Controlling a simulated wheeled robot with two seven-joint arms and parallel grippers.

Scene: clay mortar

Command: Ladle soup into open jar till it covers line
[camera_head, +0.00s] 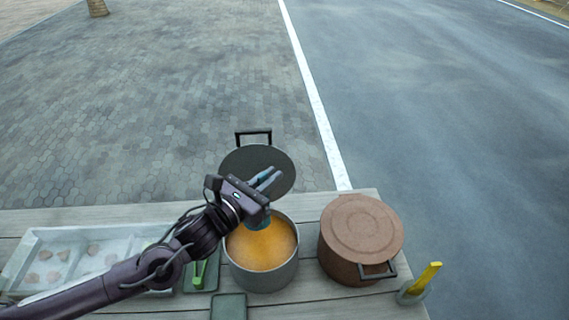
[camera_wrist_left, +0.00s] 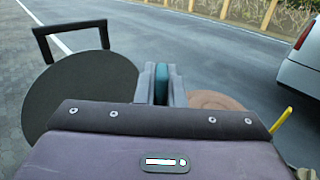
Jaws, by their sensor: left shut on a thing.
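A grey pot (camera_head: 264,282) of orange soup (camera_head: 262,247) stands on the table. My left gripper (camera_head: 266,181) is over its back rim and shut on a teal piece, likely a ladle handle; it shows between the fingers in the left wrist view (camera_wrist_left: 161,84). A teal part (camera_head: 258,221) below the gripper reaches down at the soup; its lower end cannot be made out. A dark round disc with a black handle (camera_head: 232,163), perhaps a lid, shows behind the pot. I cannot make out an open jar or a line. My right gripper is not in view.
A brown lidded pot (camera_head: 341,252) stands right of the soup pot. A yellow piece (camera_head: 425,277) sits in a grey holder at the table's right end. A pale tray (camera_head: 33,240) with pinkish lumps lies left. A green item (camera_head: 199,274) and dark pad (camera_head: 229,308) lie near the pot.

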